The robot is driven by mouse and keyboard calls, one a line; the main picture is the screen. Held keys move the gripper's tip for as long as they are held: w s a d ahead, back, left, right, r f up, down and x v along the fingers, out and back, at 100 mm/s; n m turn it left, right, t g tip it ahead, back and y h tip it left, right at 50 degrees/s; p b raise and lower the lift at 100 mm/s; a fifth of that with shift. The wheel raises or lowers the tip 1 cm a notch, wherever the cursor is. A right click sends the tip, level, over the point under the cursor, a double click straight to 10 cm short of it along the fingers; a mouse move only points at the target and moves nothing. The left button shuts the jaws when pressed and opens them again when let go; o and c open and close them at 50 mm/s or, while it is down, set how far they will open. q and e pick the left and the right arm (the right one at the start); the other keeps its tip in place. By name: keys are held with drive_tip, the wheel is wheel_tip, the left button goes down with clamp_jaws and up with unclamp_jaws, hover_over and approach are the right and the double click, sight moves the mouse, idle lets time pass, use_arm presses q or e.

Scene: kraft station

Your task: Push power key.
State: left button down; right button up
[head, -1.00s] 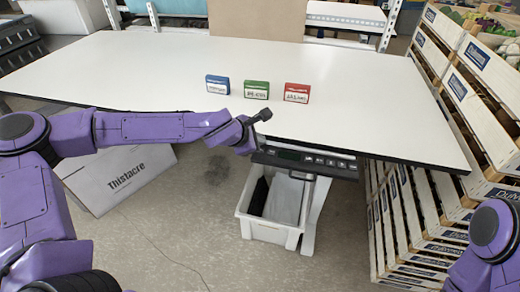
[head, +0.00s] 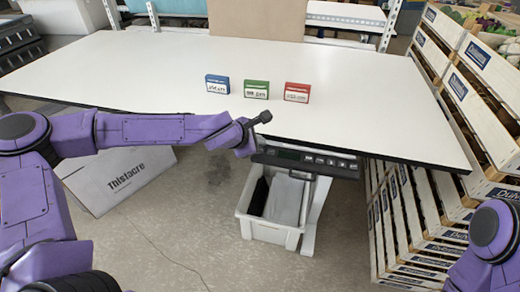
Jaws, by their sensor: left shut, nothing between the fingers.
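A dark control panel (head: 305,160) with a small display and a row of several keys hangs under the front edge of the white table (head: 150,75). Which key is the power key is too small to tell. My left gripper (head: 264,117) is shut and empty, just above the panel's left end, close to the table's front edge. Its tip points to the right and slightly up. I cannot tell whether it touches anything. My right arm (head: 492,235) shows only in part at the lower right; its gripper is out of view.
Blue (head: 217,85), green (head: 256,90) and red (head: 297,92) boxes stand on the table. Below are a white bin (head: 268,231) and a grey carton (head: 120,180) on the floor. Wooden crates (head: 420,215) stand at the right. Most of the tabletop is clear.

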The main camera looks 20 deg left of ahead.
use_arm(q)
drive_tip(key=shift+f, duration=0.35)
idle(0.5)
drive_tip(key=shift+r+p, duration=0.7)
drive_tip(key=shift+r, duration=0.15)
wheel_tip(320, 180, up, 6)
drive_tip(key=p, duration=0.6)
